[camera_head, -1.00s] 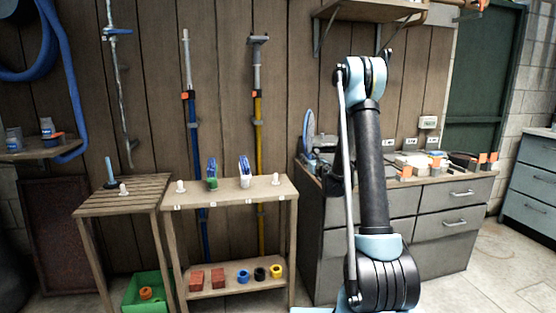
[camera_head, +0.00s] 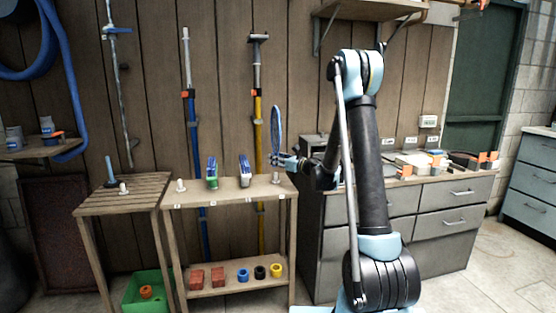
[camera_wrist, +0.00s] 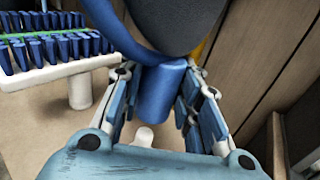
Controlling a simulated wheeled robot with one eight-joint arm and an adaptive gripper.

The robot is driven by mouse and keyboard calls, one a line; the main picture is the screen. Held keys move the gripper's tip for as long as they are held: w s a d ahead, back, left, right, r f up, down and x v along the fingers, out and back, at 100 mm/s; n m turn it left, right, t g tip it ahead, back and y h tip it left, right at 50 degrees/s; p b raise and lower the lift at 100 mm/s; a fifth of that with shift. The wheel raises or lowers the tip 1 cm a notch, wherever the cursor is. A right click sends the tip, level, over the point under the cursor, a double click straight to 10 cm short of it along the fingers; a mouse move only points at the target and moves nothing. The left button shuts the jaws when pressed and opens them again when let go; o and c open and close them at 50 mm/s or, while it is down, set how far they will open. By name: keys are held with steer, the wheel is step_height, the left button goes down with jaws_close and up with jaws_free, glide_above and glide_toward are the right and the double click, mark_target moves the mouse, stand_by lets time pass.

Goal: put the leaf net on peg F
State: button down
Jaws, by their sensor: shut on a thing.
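The leaf net (camera_head: 277,128) has a blue oval rim and stands upright above the right end of the wooden rack (camera_head: 228,194). My gripper (camera_head: 288,161) is shut on its blue socket, which shows between the fingers in the wrist view (camera_wrist: 163,92); dark mesh is above it. A bare white peg (camera_head: 276,178) stands at the rack's right end, just below the gripper. A white peg (camera_wrist: 145,136) shows below the socket in the wrist view, apart from it. Labels on the rack's front edge are too small to read, so I cannot tell which peg is F.
A blue-bristled white brush (camera_head: 245,171) is on the rack left of the net, close by in the wrist view (camera_wrist: 62,46). A green brush (camera_head: 212,173) and another bare peg (camera_head: 180,186) are further left. Poles hang behind. A cluttered workbench (camera_head: 400,205) stands right.

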mark_target(276, 173)
steer(key=shift+f, duration=0.65)
steer(key=shift+s+d+f, duration=0.15)
steer(key=shift+f, duration=0.15)
steer(key=shift+f, duration=1.15)
stand_by(0.8)
steer(key=shift+f, duration=0.35)
steer(key=shift+f, duration=0.45)
steer(key=shift+f, duration=0.35)
steer(key=shift+f, duration=0.45)
stand_by(0.6)
stand_by(0.3)
